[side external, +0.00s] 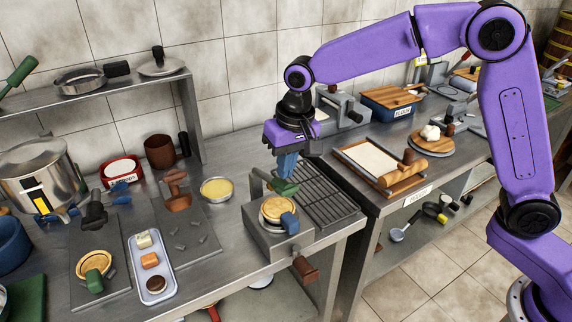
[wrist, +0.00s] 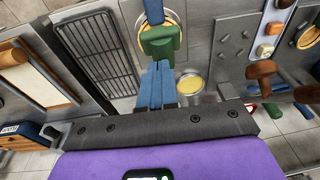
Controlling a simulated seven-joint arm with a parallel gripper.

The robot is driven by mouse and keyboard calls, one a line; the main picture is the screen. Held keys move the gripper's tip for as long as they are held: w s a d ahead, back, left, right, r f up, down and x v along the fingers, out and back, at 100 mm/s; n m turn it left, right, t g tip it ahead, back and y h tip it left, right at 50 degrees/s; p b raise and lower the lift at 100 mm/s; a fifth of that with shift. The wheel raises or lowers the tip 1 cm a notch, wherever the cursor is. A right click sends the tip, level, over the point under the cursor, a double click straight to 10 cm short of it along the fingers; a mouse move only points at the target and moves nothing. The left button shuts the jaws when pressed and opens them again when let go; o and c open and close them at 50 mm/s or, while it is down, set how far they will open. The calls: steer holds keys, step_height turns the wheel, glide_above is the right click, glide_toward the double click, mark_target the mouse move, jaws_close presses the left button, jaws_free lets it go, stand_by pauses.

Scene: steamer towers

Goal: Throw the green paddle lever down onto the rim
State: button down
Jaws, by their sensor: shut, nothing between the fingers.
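The green paddle lever (side external: 283,187) stands at the back edge of a round tan steamer (side external: 271,209) on a grey metal block (side external: 262,238). A blue paddle (side external: 289,223) sits at the steamer's front right. My gripper (side external: 286,176) points down, its blue fingers shut and empty, right at the green lever. In the wrist view the shut fingertips (wrist: 159,64) are close beside the green lever (wrist: 160,42); I cannot tell whether they touch it. The blue paddle (wrist: 153,11) lies beyond it, and the steamer's rim (wrist: 175,38) is partly hidden by the lever.
A slotted drain grate (side external: 322,205) lies right of the block. A yellow-filled bowl (side external: 217,189) and a brown-handled tool (side external: 177,191) are to the left. A brown handle (side external: 305,270) sticks out at the block's front. A tray of small pieces (side external: 151,265) lies further left.

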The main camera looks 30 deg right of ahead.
mark_target(293, 192)
stand_by(0.3)
steer(key=shift+s+f, duration=0.45)
steer(key=shift+f, duration=0.55)
steer(key=shift+s+f, duration=0.5)
steer(key=shift+f, duration=0.45)
steer(key=shift+s+f, duration=0.45)
steer(key=shift+f, duration=0.55)
steer(key=shift+r, duration=0.1)
steer(key=shift+r, duration=0.25)
steer(key=s+r, duration=0.2)
steer(key=r, duration=0.4)
steer(key=s+d+r, duration=0.1)
steer(key=s+r, duration=0.1)
steer(key=r, duration=0.4)
steer(key=shift+s+d+r, duration=0.15)
steer(key=shift+s+d, duration=0.1)
steer(key=shift+s, duration=0.05)
steer(key=s+d+f+n, duration=0.4)
steer(key=s+d+n, duration=0.2)
steer(key=s+d, duration=0.3)
steer(key=s+d+f+n+g, duration=0.1)
steer(key=s+d+f+n, duration=0.2)
steer(key=s, duration=1.2)
steer(key=d+n, duration=0.3)
steer(key=d, duration=0.2)
steer(key=shift+d+f+n, duration=0.3)
steer(key=shift+d+f, duration=0.05)
steer(key=shift+d, duration=0.05)
